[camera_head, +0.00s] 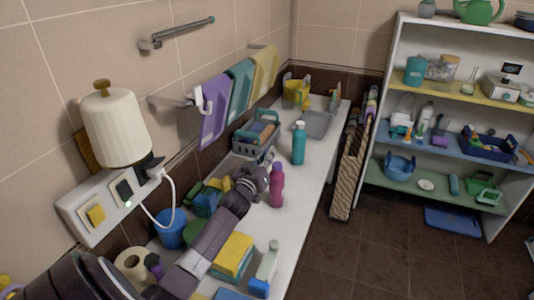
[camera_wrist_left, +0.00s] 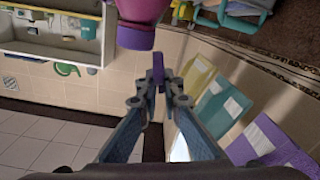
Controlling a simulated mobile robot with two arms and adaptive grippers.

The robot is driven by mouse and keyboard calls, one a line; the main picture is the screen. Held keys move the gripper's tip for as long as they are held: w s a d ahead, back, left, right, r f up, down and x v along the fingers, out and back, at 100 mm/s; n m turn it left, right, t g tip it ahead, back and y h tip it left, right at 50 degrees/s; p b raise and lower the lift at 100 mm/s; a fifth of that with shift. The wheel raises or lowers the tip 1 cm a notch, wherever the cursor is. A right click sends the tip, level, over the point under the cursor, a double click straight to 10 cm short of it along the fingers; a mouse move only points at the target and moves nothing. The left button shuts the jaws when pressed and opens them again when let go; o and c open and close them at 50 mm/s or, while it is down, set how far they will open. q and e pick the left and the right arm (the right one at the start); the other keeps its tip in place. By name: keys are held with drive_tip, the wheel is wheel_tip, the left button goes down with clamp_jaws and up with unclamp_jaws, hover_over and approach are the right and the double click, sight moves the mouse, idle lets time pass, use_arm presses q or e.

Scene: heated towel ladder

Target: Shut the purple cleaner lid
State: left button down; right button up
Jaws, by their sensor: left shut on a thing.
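The purple cleaner is a magenta bottle (camera_head: 277,188) standing upright on the white counter, with a darker purple top. It also shows at the top of the left wrist view (camera_wrist_left: 142,12), with its purple cap (camera_wrist_left: 136,38) close to the fingers. My left gripper (camera_head: 262,172) reaches along the counter, just left of the bottle's upper part. In the left wrist view its fingertips (camera_wrist_left: 158,84) are closed on a small purple piece, which looks like the lid (camera_wrist_left: 158,66). Whether this piece joins the cap is hard to tell. My right gripper is not in view.
A teal bottle (camera_head: 299,144) stands behind the cleaner, and a grey basket (camera_head: 257,134) stands behind my gripper. Yellow-topped sponges (camera_head: 235,252) and a spray bottle (camera_head: 267,263) are in front. Towels (camera_head: 216,110) hang along the wall. Bare counter (camera_head: 312,190) lies right of the cleaner.

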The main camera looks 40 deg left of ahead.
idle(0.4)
use_arm(q)
drive_tip(key=c, duration=2.1)
unclamp_jaws()
drive_tip(key=v, duration=1.2)
